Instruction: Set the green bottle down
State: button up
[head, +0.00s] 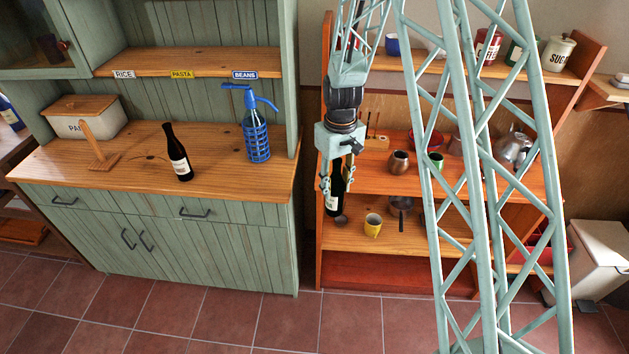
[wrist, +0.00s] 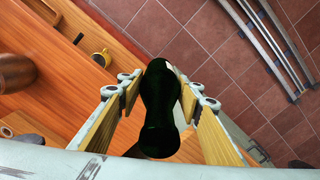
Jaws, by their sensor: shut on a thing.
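The green bottle (head: 336,201) is dark, with a pale label, and hangs upright between the fingers of my gripper (head: 337,182) in front of the wooden shelf unit. In the wrist view my gripper (wrist: 160,98) is shut on the bottle (wrist: 158,115), one finger on each side. Most of the label is hidden in that view. In the head view the bottle's base overlaps the lower shelf; I cannot tell its exact height or whether it touches anything. A second dark bottle (head: 177,154) with a white label stands on the green cabinet's wooden top.
A blue siphon bottle (head: 256,130) and a bread box (head: 84,117) stand on the cabinet top. The shelf unit holds a yellow mug (head: 373,225), a pan (head: 401,204) and a copper jug (head: 399,162). The tiled floor (head: 215,318) in front is clear.

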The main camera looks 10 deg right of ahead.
jog(key=d+f+m+b, duration=0.1)
jog(key=d+f+b, duration=0.2)
jog(key=f, duration=0.2)
jog(key=s+d+f+m+b, duration=0.1)
jog(key=d+f+m+b, duration=0.1)
jog(key=d+f+b, duration=0.1)
jog(key=shift+f+b, duration=0.7)
jog(key=shift+f, duration=0.4)
jog(key=shift+s, duration=0.1)
